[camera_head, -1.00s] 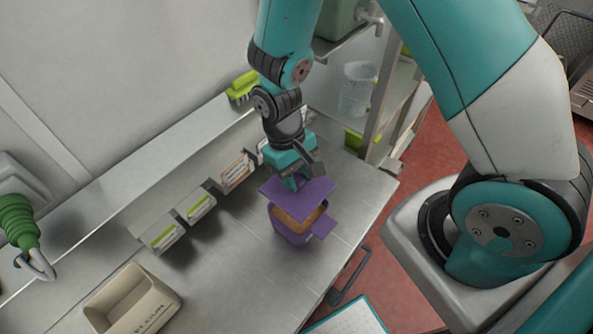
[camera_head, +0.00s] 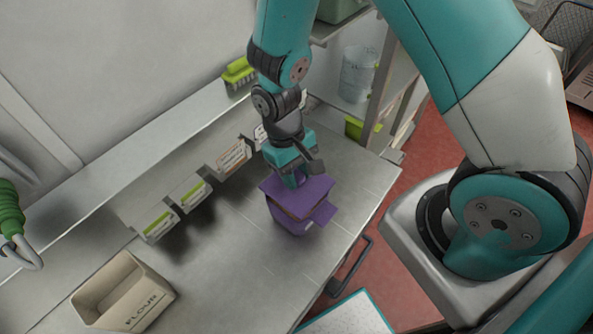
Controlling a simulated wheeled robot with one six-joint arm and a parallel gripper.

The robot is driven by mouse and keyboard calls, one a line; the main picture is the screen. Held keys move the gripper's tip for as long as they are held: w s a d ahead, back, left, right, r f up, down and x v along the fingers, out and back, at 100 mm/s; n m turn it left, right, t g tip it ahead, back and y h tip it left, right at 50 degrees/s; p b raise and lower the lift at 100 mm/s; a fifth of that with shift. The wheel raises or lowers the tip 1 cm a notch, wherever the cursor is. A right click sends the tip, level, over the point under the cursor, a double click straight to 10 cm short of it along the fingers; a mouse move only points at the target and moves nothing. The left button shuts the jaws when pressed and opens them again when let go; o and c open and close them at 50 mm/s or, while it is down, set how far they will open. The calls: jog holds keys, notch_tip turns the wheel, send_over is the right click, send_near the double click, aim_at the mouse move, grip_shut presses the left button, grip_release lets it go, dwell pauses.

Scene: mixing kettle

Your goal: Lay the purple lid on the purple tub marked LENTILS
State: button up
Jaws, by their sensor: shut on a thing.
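The purple lid (camera_head: 312,194) is in my gripper (camera_head: 299,176), which is shut on it from above. The lid lies over the mouth of the purple tub (camera_head: 288,222), close to level. The word LENTILS cannot be read from here.
A beige FLOUR bin (camera_head: 122,291) stands open at the lower left of the counter (camera_head: 232,262). Labelled cards (camera_head: 189,192) line the back ledge, with a green brush (camera_head: 239,73) above. A shelf with a clear jug (camera_head: 357,75) stands behind right. The counter left of the tub is clear.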

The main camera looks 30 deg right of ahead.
jog(key=shift+f, duration=0.15)
jog(key=shift+f+b, duration=0.9)
jog(key=shift+f, duration=0.2)
jog(key=shift+f, duration=0.15)
dwell(0.4)
jog(key=o, duration=1.5)
jog(key=shift+p+v, duration=2.8)
jog(key=shift+v, duration=0.7)
